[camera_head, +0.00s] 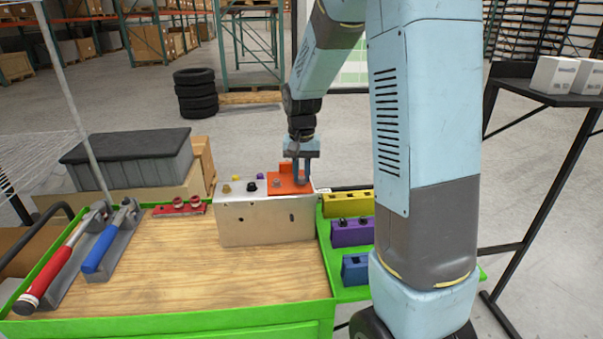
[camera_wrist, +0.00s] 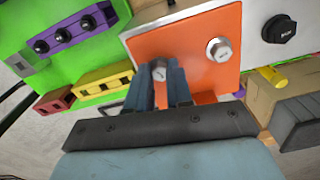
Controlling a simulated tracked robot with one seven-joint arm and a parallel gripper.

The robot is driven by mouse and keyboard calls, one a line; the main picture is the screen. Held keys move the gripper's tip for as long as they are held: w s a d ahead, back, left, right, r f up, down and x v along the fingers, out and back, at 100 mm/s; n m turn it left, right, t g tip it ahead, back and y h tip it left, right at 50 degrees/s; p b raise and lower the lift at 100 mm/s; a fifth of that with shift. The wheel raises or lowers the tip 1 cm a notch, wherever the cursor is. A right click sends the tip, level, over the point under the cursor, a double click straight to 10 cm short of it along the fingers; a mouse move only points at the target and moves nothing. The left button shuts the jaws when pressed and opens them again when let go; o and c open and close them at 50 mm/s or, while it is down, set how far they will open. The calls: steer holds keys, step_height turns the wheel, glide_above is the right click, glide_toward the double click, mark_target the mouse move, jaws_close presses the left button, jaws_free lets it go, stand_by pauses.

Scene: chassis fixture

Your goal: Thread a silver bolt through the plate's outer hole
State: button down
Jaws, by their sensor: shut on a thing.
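The orange plate (camera_head: 284,188) lies on top of the metal chassis block (camera_head: 265,222), near its right end. It fills the middle of the wrist view (camera_wrist: 188,42). One silver bolt (camera_wrist: 219,49) stands in the plate, apart from my gripper; its head also shows in the head view (camera_head: 276,183). My gripper (camera_wrist: 160,84) points down at the plate's right part in the head view (camera_head: 302,180). Its fingers are shut on a second silver bolt (camera_wrist: 158,70), whose head shows between the tips. The shank and outer hole are hidden, so I cannot tell how deep it sits.
A black bolt (camera_wrist: 278,29) stands on the chassis beside the plate. Yellow (camera_head: 348,203), purple (camera_head: 352,232) and blue (camera_head: 355,268) holders stand to the right. Hammers (camera_head: 105,245) lie at left. The wooden bench top (camera_head: 180,270) is clear in front.

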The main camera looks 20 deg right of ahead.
steer(key=m, duration=0.6)
steer(key=shift+f+m, duration=0.1)
steer(key=shift+m, duration=0.2)
steer(key=m, duration=0.4)
steer(key=shift+w, duration=0.1)
steer(key=shift+m, duration=1.7)
steer(key=c, duration=0.9)
jaws_free()
steer(key=shift+f, duration=0.1)
steer(key=shift+c, duration=0.2)
step_height(320, 180, up, 9)
